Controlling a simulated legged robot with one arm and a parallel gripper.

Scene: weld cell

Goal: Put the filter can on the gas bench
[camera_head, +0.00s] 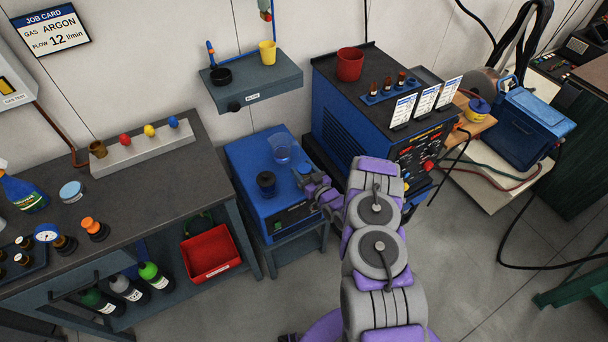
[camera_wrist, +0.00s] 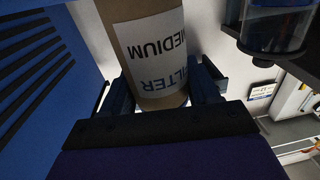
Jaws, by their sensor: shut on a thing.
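The filter can (camera_wrist: 150,45) is a tan cylinder with a white "FILTER MEDIUM" label. In the wrist view it sits between the two fingers of my gripper (camera_wrist: 162,88), which is shut on it. In the head view my gripper (camera_head: 318,190) is at the right edge of the blue cabinet, and the can is mostly hidden there. I cannot tell whether the can touches the cabinet top. The dark-topped bench at left, with gas bottles on its shelf, looks like the gas bench (camera_head: 145,192).
The blue cabinet (camera_head: 243,157) carries a clear blue cup (camera_head: 280,148) and a dark round pot (camera_head: 266,183). The blue welder (camera_head: 335,118) stands close on the right. The bench holds a rack with coloured balls (camera_head: 140,152), a jar (camera_head: 72,191) and a gauge (camera_head: 48,234); its right part is clear.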

